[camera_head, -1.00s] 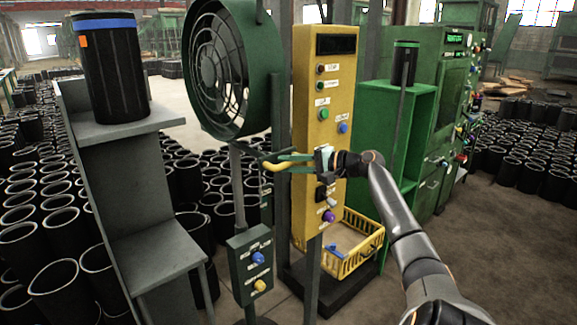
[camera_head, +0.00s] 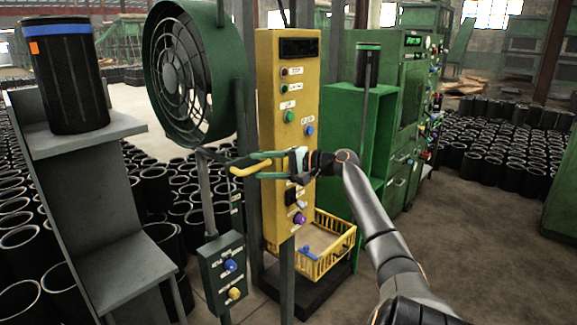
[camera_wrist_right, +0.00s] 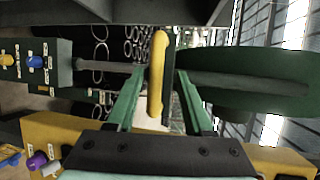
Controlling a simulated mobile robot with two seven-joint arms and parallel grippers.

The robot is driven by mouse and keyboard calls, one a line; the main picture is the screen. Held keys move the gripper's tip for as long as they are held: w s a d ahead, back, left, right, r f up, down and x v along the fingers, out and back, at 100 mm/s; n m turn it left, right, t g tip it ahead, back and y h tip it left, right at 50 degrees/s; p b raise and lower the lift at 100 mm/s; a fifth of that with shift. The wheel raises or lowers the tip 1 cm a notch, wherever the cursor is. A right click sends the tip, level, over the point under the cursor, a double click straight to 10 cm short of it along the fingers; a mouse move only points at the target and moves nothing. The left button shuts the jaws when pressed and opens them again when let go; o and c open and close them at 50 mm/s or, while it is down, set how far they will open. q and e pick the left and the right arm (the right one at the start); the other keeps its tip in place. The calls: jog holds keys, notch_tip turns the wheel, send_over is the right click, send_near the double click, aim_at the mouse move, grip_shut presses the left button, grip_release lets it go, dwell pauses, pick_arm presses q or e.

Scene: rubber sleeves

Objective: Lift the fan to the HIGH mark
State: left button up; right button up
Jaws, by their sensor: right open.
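The fan (camera_head: 190,75) is a round green cage on a grey pole (camera_head: 206,195) left of the yellow control panel (camera_head: 287,145). In the right wrist view its dark green side (camera_wrist_right: 250,90) is at the right. A yellow handle (camera_head: 243,169) sits just right of the pole. My right gripper (camera_head: 248,167) has green fingers and is open. In the right wrist view the handle (camera_wrist_right: 157,75) lies lengthwise between the spread fingers. I cannot tell whether they touch it. No HIGH mark is readable. My left gripper is out of view.
A grey shelf stand (camera_head: 90,150) with a black sleeve (camera_head: 65,80) stands at the left. A small green button box (camera_head: 222,270) is below the handle. Many sleeves cover the floor behind.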

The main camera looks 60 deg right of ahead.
jog(key=b+v, duration=0.1)
jog(key=v, duration=0.9)
jog(key=shift+s+b, duration=0.3)
jog(key=shift+r, duration=0.15)
